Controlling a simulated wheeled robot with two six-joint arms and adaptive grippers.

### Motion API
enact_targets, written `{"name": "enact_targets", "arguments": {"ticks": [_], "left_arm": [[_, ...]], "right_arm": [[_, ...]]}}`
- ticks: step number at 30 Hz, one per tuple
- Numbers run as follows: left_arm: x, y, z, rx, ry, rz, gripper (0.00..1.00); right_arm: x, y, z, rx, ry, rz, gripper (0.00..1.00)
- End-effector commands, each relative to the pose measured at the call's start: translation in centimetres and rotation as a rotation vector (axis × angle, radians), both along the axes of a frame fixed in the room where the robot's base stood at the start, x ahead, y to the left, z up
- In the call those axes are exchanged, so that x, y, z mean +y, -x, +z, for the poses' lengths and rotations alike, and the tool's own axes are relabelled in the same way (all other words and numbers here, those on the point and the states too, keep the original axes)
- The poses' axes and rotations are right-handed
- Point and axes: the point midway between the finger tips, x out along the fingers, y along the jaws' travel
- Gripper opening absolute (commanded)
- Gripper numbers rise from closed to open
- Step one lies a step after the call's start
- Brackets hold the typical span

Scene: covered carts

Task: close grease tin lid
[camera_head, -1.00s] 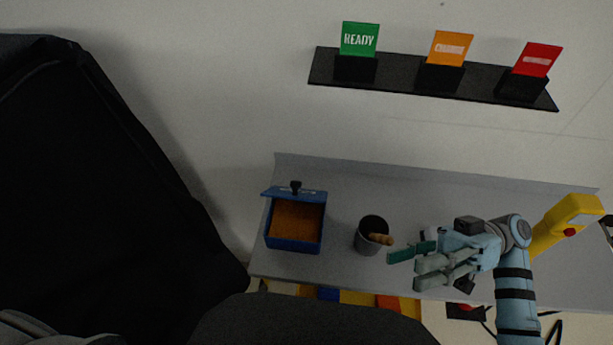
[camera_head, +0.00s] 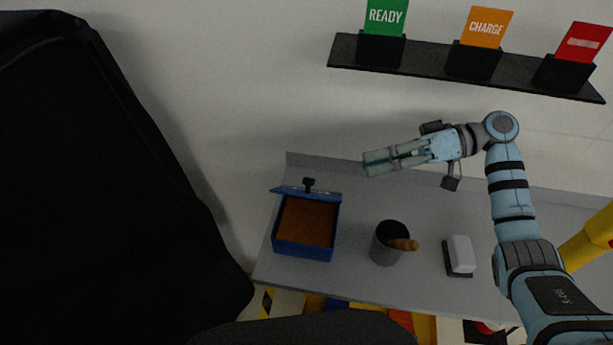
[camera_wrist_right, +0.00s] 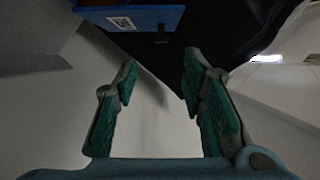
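The grease tin (camera_head: 303,253) is a blue box with brown-orange contents, at the left of the grey bench. Its blue lid (camera_head: 292,192) is open, tilted up along the back edge, with a black knob (camera_head: 309,184) on it. In the right wrist view the lid (camera_wrist_right: 125,19) shows at the top with a white printed label. My right gripper (camera_head: 368,164) is right of the tin and further back, apart from the lid. Its fingers (camera_wrist_right: 160,62) are spread with nothing between them. My left gripper is not in view.
A white-topped block (camera_head: 461,255) lies further right. A black shelf (camera_head: 425,60) with green, orange and red cards hangs on the wall. A black covered mass (camera_head: 90,190) fills the left.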

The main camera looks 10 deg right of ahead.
Motion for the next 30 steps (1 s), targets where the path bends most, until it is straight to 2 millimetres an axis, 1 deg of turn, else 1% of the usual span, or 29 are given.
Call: {"name": "enact_targets", "arguments": {"ticks": [1, 6, 9, 12, 17, 23, 24, 26, 30], "left_arm": [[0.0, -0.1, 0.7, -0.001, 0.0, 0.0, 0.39], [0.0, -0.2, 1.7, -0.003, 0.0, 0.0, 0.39], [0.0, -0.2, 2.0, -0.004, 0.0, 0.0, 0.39], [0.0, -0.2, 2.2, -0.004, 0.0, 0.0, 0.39], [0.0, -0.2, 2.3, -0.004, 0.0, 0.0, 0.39], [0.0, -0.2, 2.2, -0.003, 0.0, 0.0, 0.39], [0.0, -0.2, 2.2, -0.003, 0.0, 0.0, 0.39], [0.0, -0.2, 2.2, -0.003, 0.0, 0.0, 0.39], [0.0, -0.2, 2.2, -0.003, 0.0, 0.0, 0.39]], "right_arm": [[1.4, 0.0, 0.0, 0.001, -0.004, 0.006, 0.37], [6.6, -0.1, -1.1, 0.0, -0.007, 0.009, 0.37], [8.9, -0.1, -1.8, 0.0, -0.006, 0.01, 0.37], [10.4, -0.2, -2.4, 0.0, -0.005, 0.008, 0.37], [11.4, -0.2, -2.8, 0.0, -0.003, 0.007, 0.37], [11.4, -0.2, -2.9, 0.0, -0.003, 0.007, 0.37], [11.4, -0.2, -2.9, 0.0, -0.003, 0.008, 0.36], [11.4, -0.2, -2.9, 0.0, -0.003, 0.008, 0.26], [11.4, -0.2, -2.9, 0.0, -0.002, 0.007, 0.04]]}}
